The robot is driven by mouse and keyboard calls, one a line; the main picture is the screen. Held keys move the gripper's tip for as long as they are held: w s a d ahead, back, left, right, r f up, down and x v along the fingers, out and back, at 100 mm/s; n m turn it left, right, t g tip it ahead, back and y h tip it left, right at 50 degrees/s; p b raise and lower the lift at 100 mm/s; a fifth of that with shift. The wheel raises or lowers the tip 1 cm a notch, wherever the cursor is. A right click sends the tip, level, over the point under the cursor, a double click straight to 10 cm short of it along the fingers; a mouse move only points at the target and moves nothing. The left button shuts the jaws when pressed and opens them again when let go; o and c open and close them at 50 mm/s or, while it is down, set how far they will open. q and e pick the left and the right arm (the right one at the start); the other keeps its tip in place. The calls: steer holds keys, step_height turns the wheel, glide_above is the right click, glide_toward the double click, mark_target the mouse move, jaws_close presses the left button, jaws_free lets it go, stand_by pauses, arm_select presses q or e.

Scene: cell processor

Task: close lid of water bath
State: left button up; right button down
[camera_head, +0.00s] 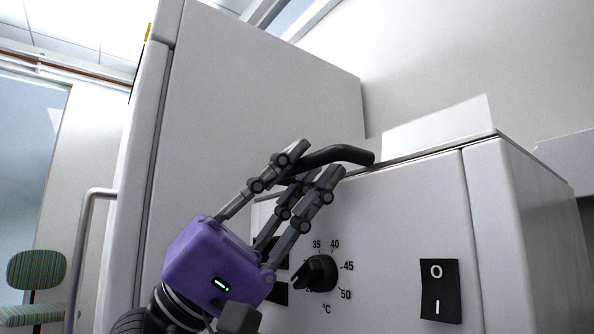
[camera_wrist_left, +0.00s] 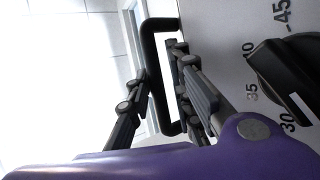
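The water bath (camera_head: 400,213) is a white box with a temperature dial and a power switch on its front. A black bar handle (camera_head: 345,154) stands out at its top front edge; it also shows as a loop in the left wrist view (camera_wrist_left: 150,70). My left gripper (camera_head: 312,160), with a purple body and grey jointed fingers, is at this handle. Its fingers lie on both sides of the bar, with a gap left on one side in the left wrist view. The fingers hide part of the handle. The lid's angle is hard to tell from this low viewpoint. My right gripper is not in view.
The black dial (camera_head: 316,273) lies just below my left fingers, and the power switch (camera_head: 440,290) is to the right. A tall white panel (camera_head: 260,90) rises behind the gripper. A green striped chair (camera_head: 36,270) stands at the far left.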

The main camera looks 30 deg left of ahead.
arm_select(q)
steer(key=shift+a+f, duration=0.1)
steer(key=v, duration=1.1)
steer(key=shift+s+a+f, duration=0.15)
steer(key=shift+a+f, duration=0.05)
steer(key=shift+f, duration=0.1)
stand_by(0.7)
